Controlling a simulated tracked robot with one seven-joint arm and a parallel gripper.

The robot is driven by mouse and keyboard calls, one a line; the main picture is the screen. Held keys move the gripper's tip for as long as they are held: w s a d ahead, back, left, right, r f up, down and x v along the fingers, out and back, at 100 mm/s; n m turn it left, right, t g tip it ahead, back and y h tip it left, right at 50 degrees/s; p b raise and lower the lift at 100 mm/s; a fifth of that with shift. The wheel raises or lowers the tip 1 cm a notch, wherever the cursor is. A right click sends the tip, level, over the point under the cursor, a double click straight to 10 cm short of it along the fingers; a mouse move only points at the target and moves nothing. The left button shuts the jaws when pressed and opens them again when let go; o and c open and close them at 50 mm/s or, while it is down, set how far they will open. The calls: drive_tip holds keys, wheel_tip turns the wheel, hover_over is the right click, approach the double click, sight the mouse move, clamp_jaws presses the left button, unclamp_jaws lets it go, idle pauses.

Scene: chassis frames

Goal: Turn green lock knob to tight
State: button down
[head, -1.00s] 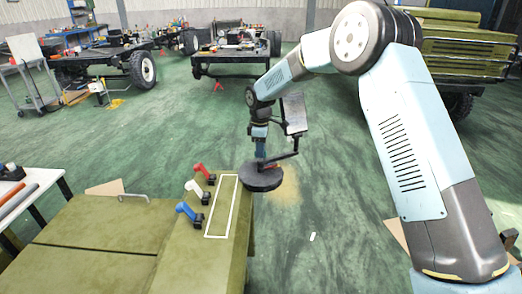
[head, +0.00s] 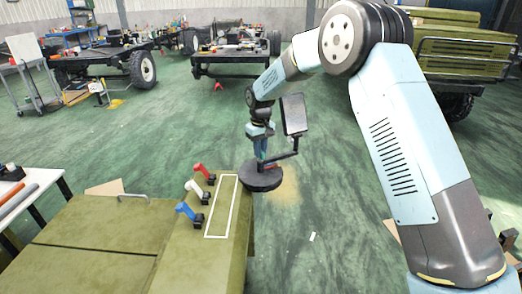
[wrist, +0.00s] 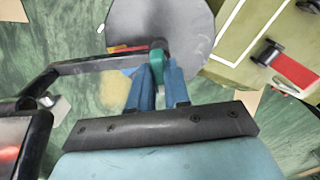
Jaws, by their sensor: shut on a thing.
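The green lock knob (wrist: 157,54) shows in the wrist view, between the tips of my gripper's blue fingers. My gripper (wrist: 158,72) is shut on it, and the fingers partly hide it. In the head view my gripper (head: 261,155) points down over a stand with a round dark base (head: 262,179). The stand carries a jointed arm (wrist: 85,65) and a dark flat screen (head: 294,115). A red piece (wrist: 125,48) lies beside the knob in the wrist view. I cannot read any tight mark.
An olive bench (head: 105,225) is at the lower left. The stand's base is by the bench's right edge. Green floor around is mostly clear.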

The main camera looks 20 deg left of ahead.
drive_tip(key=m, duration=0.6)
drive_tip(key=shift+w+r, duration=0.15)
drive_tip(key=shift+w, duration=0.05)
drive_tip(key=shift+m, duration=0.4)
drive_tip(key=c, duration=1.1)
unclamp_jaws()
drive_tip(key=shift+s, duration=0.1)
wheel_tip(320, 180, up, 14)
drive_tip(key=shift+f, duration=0.25)
